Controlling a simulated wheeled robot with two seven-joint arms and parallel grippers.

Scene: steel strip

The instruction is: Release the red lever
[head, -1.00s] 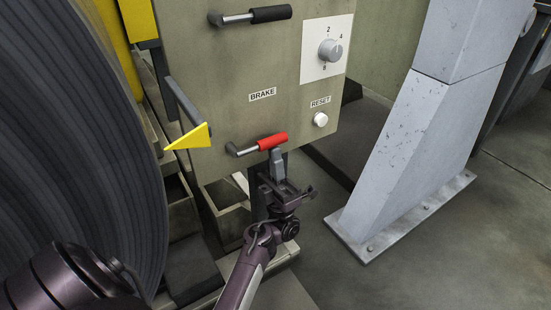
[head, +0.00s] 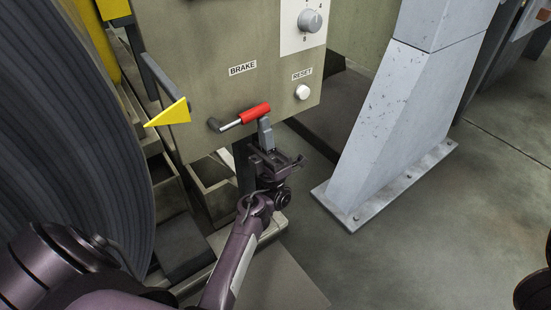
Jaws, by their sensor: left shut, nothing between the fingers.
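The red lever (head: 255,113) sticks out to the right from its pivot near the lower edge of the control panel (head: 195,60), under the BRAKE label (head: 242,69). It has a red grip on a short metal rod and is tilted slightly up to the right. My left gripper (head: 265,124) is just below the red grip, fingers pointing up, shut and empty. Its tips are at or very near the underside of the grip; I cannot tell whether they touch. My right gripper is not in view; only a dark part shows at the right edge.
A white RESET button (head: 302,92) and a rotary knob (head: 309,21) sit right of the lever. A yellow pointer (head: 170,114) and a large dark coil (head: 60,120) are at the left. A grey steel post (head: 385,130) stands at the right. Open floor lies at lower right.

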